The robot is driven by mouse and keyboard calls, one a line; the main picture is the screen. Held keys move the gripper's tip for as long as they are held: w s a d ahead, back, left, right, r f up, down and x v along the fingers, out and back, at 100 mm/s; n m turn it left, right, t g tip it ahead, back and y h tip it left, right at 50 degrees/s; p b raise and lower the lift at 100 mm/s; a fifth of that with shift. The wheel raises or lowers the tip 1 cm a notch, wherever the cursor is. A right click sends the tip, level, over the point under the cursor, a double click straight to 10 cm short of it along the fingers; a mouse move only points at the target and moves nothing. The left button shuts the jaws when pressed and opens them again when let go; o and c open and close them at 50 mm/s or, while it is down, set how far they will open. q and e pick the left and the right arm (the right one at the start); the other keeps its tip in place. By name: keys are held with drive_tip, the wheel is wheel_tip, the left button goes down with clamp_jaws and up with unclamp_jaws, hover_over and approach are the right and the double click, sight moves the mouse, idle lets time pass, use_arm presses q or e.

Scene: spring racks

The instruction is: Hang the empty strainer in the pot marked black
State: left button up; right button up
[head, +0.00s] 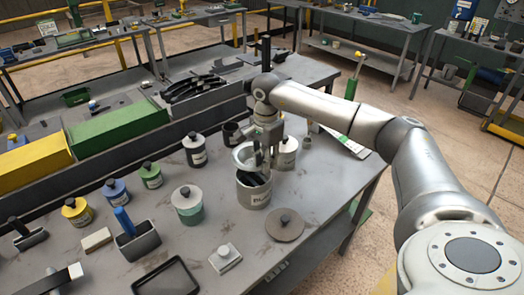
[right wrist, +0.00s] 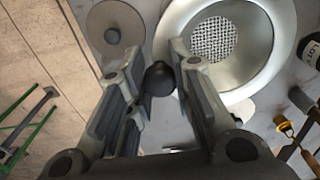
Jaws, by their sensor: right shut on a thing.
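The pale metal strainer (head: 243,155) is over the mouth of a grey pot (head: 254,196) in the head view; I cannot tell whether its rim touches the pot. My right gripper (head: 266,155) is at the strainer's right side, above the pot. In the right wrist view, the strainer (right wrist: 265,62) shows its empty mesh bottom beyond the fingers. A dark rounded grip (right wrist: 159,79) sits between the fingers of the right gripper (right wrist: 155,85), which is shut on it. My left gripper is out of view.
A round lid with a dark knob (head: 285,224) lies in front of the pot. Labelled cans stand close by, including a white one (head: 286,153) behind right and a teal one (head: 188,206) at left. A green box (head: 118,129) stands farther left.

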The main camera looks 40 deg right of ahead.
drive_tip(key=shift+s, duration=0.2)
drive_tip(key=shift+w+f+b, duration=0.15)
drive_tip(key=shift+f+b, duration=0.55)
drive_tip(key=shift+f, duration=0.4)
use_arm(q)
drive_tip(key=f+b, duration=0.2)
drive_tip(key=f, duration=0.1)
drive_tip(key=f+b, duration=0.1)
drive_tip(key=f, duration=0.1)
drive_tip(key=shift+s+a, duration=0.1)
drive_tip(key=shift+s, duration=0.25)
use_arm(e)
wheel_tip(320, 180, down, 4)
drive_tip(key=shift+f, duration=0.1)
use_arm(q)
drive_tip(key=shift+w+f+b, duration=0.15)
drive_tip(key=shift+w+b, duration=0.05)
drive_tip(key=shift+b, duration=0.2)
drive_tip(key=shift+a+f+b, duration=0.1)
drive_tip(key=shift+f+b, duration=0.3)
drive_tip(key=shift+b, duration=0.05)
use_arm(e)
drive_tip(key=shift+f, duration=0.5)
